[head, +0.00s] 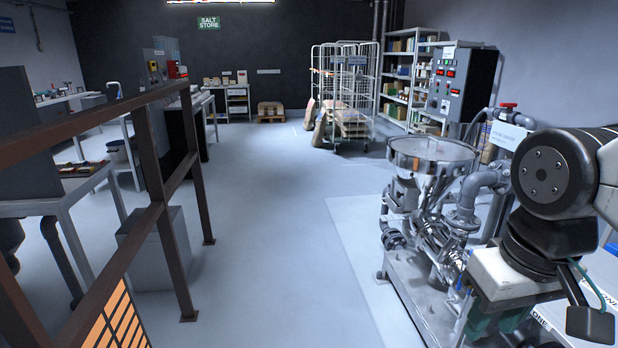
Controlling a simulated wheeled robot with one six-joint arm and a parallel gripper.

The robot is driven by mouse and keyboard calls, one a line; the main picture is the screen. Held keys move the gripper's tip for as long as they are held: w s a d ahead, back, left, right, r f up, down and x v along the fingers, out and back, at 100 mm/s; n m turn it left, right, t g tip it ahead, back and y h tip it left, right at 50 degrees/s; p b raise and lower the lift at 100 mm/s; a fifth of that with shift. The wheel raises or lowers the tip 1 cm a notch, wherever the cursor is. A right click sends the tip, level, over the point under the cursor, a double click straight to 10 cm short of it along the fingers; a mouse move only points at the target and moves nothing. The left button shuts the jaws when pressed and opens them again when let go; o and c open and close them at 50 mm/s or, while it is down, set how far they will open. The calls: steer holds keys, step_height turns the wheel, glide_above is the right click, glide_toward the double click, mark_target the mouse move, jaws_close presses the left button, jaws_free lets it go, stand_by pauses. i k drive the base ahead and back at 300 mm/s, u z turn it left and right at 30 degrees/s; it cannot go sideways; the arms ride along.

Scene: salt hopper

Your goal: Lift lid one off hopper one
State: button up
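A steel hopper (428,182) with a wide round top stands on a metal-framed machine at the right. A flat, pale, see-through-looking disc (432,149) fills its rim; I cannot tell whether this is a lid or the open mouth. No number is readable on the hopper.
Pipework with a red valve handle (508,105) and a white sign (507,136) stands right of the hopper. Pale surfaces marked "ONE" (541,320) lie at the lower right. A brown railing (150,150) runs along the left. Wire cage trolleys (343,90) stand behind. The middle floor is clear.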

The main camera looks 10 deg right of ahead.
mark_target(431, 148)
steer(key=i, duration=3.75)
steer(key=z, duration=2.3)
